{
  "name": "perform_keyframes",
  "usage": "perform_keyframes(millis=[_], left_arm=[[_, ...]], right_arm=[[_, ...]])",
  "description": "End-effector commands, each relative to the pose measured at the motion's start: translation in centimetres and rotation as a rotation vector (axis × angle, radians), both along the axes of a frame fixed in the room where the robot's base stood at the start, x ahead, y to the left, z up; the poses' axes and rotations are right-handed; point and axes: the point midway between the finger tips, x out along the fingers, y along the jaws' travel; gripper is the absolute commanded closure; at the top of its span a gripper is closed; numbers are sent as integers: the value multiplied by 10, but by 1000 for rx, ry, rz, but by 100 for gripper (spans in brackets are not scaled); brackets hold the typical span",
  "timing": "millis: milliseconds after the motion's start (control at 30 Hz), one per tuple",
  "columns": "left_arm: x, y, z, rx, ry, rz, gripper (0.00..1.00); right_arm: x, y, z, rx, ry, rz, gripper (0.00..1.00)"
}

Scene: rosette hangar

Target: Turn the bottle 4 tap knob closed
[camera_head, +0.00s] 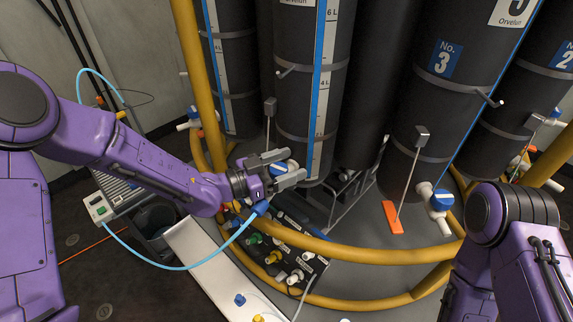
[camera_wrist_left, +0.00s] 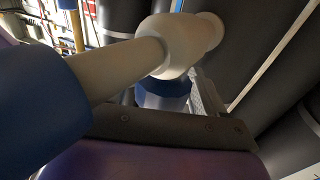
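My left gripper (camera_head: 277,169) is at the tap under the middle dark bottle (camera_head: 309,85). Its two grey fingers are spread apart, with the blue and white tap knob (camera_head: 281,168) between them. In the left wrist view, the white tap body (camera_wrist_left: 180,45) crosses close to the camera and partly hides the blue knob (camera_wrist_left: 163,97). A ridged grey finger stands to the right of the knob; I see no clear grip on it. This bottle's number is not readable. My right gripper is out of view; only purple arm links show at right.
Bottle No. 3 (camera_head: 442,60) has its own blue-knobbed tap (camera_head: 437,201) and an orange tag (camera_head: 392,217). A yellow ring rail (camera_head: 380,256) curves in front of the bottles. A light blue hose (camera_head: 160,265) loops below my left arm. A panel with coloured fittings (camera_head: 280,252) lies below the gripper.

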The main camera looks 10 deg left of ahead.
Motion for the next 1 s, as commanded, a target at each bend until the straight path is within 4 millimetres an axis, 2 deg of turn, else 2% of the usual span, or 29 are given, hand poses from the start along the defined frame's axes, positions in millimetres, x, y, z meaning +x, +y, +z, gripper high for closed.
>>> perform_keyframes(millis=[267,500,700,1000], left_arm=[[-3,6,-1,1,-2,2,29],[-35,48,-2,-3,-3,4,29],[-57,77,-1,0,-3,2,29],[-63,84,0,-1,1,0,29]], right_arm=[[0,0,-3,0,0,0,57],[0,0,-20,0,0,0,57],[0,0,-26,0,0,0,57],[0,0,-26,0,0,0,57]])
